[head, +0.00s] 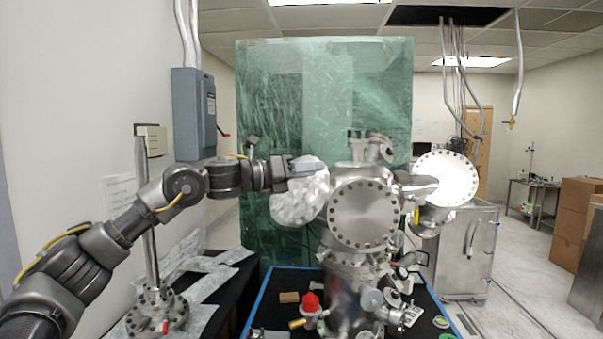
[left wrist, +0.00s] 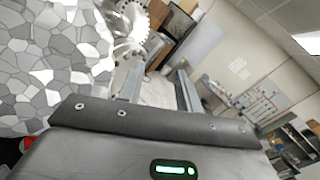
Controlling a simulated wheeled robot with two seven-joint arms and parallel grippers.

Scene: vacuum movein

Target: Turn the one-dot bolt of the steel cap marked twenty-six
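A steel chamber (head: 350,270) stands in the middle of the head view. It carries a round bolted steel cap (head: 365,213) facing me and a brighter bolted cap (head: 446,178) on its right. I cannot read a twenty-six or any dots on either. My left gripper (head: 312,166) is at the chamber's upper left, above a foil-wrapped part (head: 298,203) and apart from both caps. In the left wrist view its two fingers (left wrist: 159,85) stand apart with nothing seen between them. A bolted steel rim (left wrist: 128,28) shows beyond them. My right gripper is not in view.
The faceted foil surface (left wrist: 50,55) is close on the left of the wrist view. A dark blue-edged table (head: 278,283) holds a red-topped item (head: 310,301). A green translucent panel (head: 325,95) stands behind. A steel cabinet (head: 466,250) is at the right.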

